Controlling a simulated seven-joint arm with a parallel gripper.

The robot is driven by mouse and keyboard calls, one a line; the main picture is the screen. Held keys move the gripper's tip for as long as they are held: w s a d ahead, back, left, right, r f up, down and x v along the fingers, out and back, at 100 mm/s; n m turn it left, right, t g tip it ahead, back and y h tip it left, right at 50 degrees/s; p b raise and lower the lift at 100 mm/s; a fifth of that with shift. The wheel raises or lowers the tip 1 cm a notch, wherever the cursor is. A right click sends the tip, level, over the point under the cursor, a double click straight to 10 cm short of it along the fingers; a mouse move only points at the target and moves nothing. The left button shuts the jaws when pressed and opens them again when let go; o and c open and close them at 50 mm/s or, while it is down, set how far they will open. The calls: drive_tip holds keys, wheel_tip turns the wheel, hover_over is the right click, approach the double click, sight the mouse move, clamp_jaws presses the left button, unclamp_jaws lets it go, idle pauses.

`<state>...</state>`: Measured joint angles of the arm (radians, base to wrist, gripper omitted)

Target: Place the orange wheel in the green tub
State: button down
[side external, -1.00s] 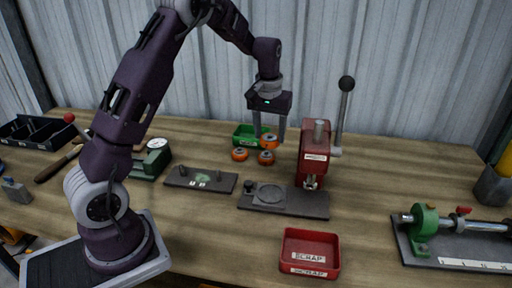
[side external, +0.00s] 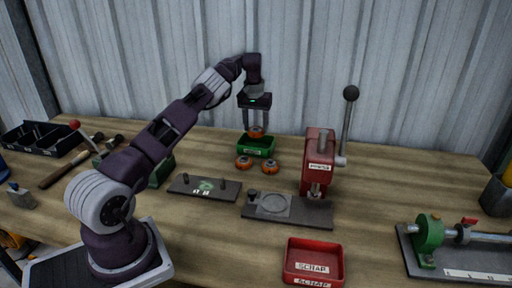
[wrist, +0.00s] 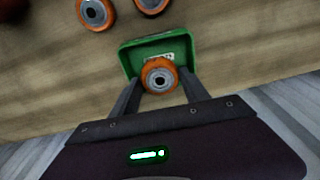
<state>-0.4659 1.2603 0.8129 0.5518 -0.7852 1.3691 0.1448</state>
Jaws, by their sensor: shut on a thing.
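I cannot tell whether the wheel touches the tub. Two other orange wheels stand on the table in front of the tub, one at the left (side external: 243,163) and one at the right (side external: 269,167).
A red press (side external: 318,160) with a tall lever stands right of the tub. A flat dark plate (side external: 205,187) with pegs lies at front left. A red scrap tray (side external: 313,262) is at the front. The wall is close behind the tub.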

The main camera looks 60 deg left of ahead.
wheel_tip(320, 180, down, 6)
drive_tip(key=shift+f, duration=0.1)
drive_tip(key=c, duration=0.6)
unclamp_jaws()
drive_tip(key=shift+o, duration=0.2)
